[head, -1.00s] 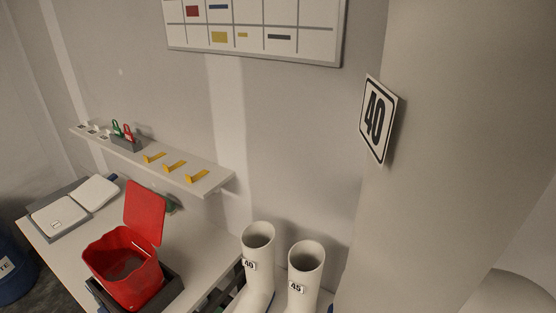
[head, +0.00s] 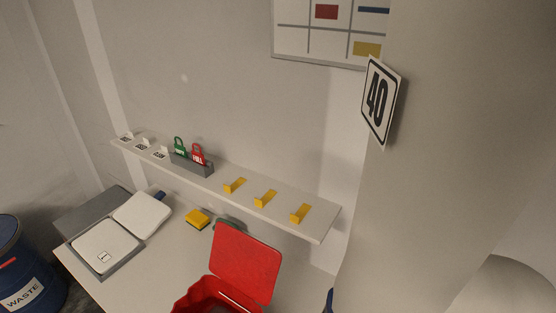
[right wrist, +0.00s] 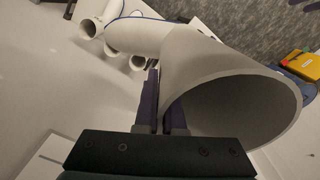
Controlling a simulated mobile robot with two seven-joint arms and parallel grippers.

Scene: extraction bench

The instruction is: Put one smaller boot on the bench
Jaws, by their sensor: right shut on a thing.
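The held boot (head: 450,150) is a large pale shaft filling the right side of the head view, with a "40" label (head: 380,98) on its left edge. In the right wrist view its wide open top (right wrist: 245,110) faces the camera. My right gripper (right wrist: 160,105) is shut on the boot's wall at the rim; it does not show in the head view. The white bench (head: 150,275) lies at the lower left and middle. Other white boots (right wrist: 88,28) show in the right wrist view. My left gripper is not in view.
A wall shelf (head: 280,213) with yellow hooks and padlocks runs above. A blue waste drum (head: 25,265) stands left. Bare bench lies left of the bin.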

